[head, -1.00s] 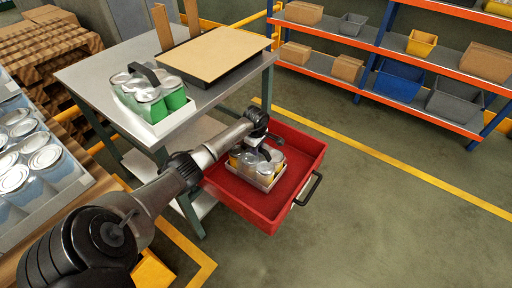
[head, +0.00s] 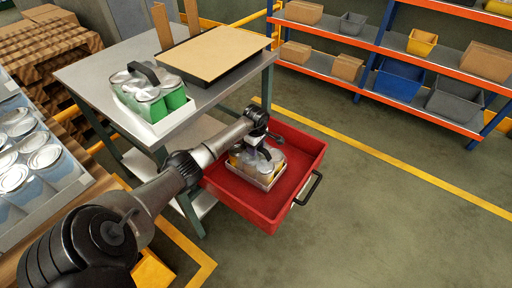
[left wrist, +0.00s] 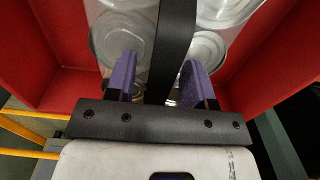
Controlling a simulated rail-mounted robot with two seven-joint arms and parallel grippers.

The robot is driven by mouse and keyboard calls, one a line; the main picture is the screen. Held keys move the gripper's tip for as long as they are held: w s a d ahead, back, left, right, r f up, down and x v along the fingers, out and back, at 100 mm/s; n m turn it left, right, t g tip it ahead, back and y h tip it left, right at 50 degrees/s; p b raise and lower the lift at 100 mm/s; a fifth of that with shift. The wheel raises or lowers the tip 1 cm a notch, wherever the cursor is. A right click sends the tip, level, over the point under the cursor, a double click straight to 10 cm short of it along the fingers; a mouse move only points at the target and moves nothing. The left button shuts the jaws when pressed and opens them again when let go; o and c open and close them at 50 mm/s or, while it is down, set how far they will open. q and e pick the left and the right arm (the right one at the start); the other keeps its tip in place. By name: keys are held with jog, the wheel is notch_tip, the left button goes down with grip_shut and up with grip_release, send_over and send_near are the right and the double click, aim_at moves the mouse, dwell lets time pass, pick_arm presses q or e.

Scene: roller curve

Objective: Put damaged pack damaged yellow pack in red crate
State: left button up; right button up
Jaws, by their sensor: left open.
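The damaged yellow pack (head: 262,178), several yellow cans with silver lids in a pale tray, sits inside the red crate (head: 238,203). My left gripper (head: 257,143) is open just above the pack. In the left wrist view, the purple fingertips of my left gripper (left wrist: 158,80) stand apart on either side of the pack's dark handle strap (left wrist: 174,45). Can lids (left wrist: 205,50) and the red crate walls (left wrist: 35,60) show around them. The pack's damage cannot be made out. My right gripper is not in view.
A metal table (head: 88,77) beside the crate holds a green pack (head: 165,105) and a board-topped dark box (head: 213,55). Blue-white can packs (head: 35,185) stand at the left. Shelves with bins (head: 400,80) stand at the back right. Floor to the right is clear.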

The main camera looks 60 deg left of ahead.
pick_arm(q)
notch_tip(320, 180, up, 12)
jog(key=p, duration=0.9)
